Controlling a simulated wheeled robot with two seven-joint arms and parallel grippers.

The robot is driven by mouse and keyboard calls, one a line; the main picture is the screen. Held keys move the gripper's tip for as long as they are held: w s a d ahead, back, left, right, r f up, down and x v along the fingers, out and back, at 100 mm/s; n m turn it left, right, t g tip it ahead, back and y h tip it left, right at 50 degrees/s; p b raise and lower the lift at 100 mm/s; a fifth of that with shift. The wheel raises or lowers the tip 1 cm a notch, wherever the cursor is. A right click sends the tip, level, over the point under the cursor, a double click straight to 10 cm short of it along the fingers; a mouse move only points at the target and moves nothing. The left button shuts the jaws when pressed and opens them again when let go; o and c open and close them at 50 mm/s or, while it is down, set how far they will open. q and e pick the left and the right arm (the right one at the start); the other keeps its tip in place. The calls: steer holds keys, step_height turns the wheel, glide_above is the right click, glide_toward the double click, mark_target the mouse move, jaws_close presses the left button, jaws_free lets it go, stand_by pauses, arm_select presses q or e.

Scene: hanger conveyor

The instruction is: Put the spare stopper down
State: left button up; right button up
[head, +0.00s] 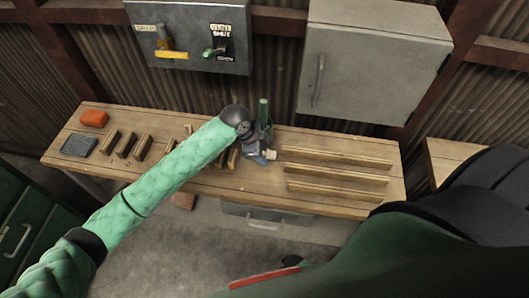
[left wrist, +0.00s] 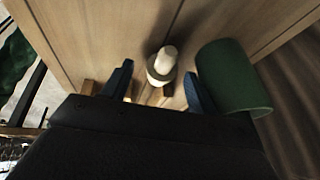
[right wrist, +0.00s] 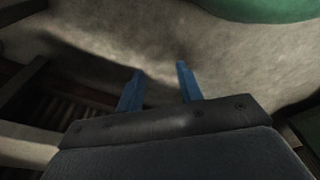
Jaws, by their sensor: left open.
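The spare stopper (left wrist: 162,66) is a small cream-white piece with a wider collar and a narrow rounded end. In the left wrist view it stands between and just beyond my left fingers, apart from both, over the wooden bench top. In the head view the stopper (head: 271,154) shows as a small pale piece beside the gripper. My left gripper (head: 262,158) is open over the middle of the bench; its blue fingers (left wrist: 158,72) are spread. My right gripper (right wrist: 159,70) is open and empty over the floor; it is not visible in the head view.
A green cylinder (left wrist: 236,78) stands close to the left gripper's right finger; it also shows in the head view (head: 264,112). The bench (head: 330,140) has long wooden rails (head: 335,172) at right. Short wooden blocks (head: 127,145), a grey tray (head: 79,146) and an orange item (head: 93,118) lie at left.

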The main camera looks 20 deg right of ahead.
arm_select(q)
steer(key=b+v, duration=0.2)
steer(key=v, duration=0.8)
steer(key=shift+r+b, duration=0.3)
steer(key=shift+b, duration=0.05)
arm_select(e)
step_height(320, 180, up, 7)
steer(key=w+a, duration=0.2)
steer(key=shift+a+r, duration=0.2)
steer(key=shift+a, duration=0.05)
